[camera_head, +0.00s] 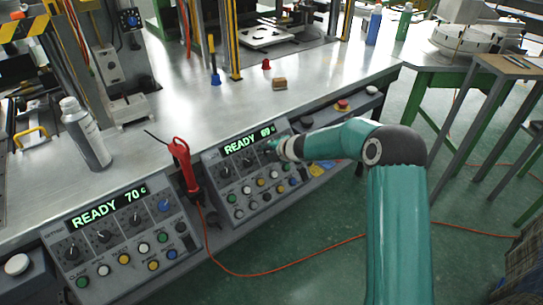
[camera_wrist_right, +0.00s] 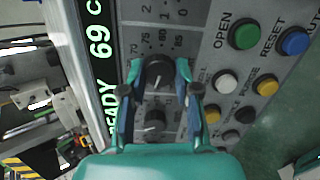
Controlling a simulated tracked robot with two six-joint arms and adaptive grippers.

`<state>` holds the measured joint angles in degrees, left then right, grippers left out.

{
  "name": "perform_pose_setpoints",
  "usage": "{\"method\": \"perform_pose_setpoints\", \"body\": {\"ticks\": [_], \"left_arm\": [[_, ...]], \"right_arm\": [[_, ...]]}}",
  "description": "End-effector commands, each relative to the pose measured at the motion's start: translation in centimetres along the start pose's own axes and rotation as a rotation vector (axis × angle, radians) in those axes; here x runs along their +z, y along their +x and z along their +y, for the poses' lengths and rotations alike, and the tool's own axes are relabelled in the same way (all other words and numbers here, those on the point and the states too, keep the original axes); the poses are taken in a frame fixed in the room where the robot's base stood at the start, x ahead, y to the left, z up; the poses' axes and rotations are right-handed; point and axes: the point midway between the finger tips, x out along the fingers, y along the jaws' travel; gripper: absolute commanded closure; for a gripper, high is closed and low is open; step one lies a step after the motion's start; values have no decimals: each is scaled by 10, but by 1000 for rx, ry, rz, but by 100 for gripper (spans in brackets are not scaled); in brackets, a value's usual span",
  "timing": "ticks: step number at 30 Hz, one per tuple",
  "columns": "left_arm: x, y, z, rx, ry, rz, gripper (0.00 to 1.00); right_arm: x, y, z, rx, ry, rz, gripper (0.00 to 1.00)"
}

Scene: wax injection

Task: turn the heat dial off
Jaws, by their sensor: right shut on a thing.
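The right-hand control panel (camera_head: 248,140) has a lit display reading READY 69 C, and below it are several dark dials and coloured buttons. My right gripper (camera_head: 273,146) is at this panel's upper right part and covers one dial there. In the right wrist view, my right gripper (camera_wrist_right: 160,76) has its two fingers on either side of a black dial (camera_wrist_right: 159,71) with a numbered scale around 70 to 85, and it is shut on it. A second black dial (camera_wrist_right: 154,121) lies between the finger bases. My left gripper is not in view.
A second panel (camera_head: 108,207) at lower left reads READY 70 C. A red tool (camera_head: 184,165) with an orange cord stands between the panels. A spray can (camera_head: 85,133) stands on the metal table. A red mushroom button (camera_head: 343,104) sits further right along the edge.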

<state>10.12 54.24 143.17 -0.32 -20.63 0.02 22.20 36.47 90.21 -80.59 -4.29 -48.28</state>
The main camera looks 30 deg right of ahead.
Motion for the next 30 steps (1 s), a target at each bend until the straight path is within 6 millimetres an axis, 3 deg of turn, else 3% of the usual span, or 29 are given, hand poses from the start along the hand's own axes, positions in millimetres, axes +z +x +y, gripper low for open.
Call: {"method": "perform_pose_setpoints", "body": {"ticks": [18, 30], "left_arm": [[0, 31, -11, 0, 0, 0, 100], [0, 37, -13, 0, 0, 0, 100]], "right_arm": [[-2, 2, -7, 40, -563, 6, 100], [-2, 2, -8, 56, -762, 9, 100]]}}
